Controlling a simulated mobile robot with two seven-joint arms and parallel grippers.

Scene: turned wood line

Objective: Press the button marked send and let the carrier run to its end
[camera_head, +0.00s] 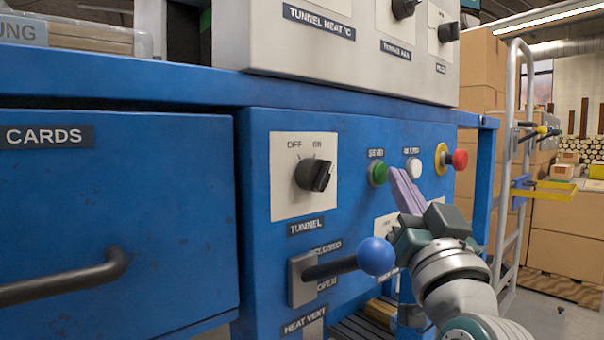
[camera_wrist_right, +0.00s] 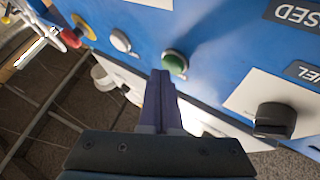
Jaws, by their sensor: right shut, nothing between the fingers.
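The green button (camera_head: 378,173) sits on the blue panel under a label reading SEND. It also shows in the wrist view (camera_wrist_right: 175,63). My right gripper (camera_head: 394,173) is shut and empty, its purple fingers pointing at the panel. The fingertips are just right of the green button in the head view. In the wrist view the right gripper's tips (camera_wrist_right: 162,75) are close beside and below the button's edge; I cannot tell whether they touch. A white button (camera_head: 413,166) is to the right. I cannot make out the carrier. My left gripper is out of view.
A red knob on a yellow base (camera_head: 459,159) is farther right. A black TUNNEL switch (camera_head: 313,175) and a blue-balled lever (camera_head: 375,256) stick out of the panel left of and below the buttons. A drawer handle (camera_head: 70,277) is at far left.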

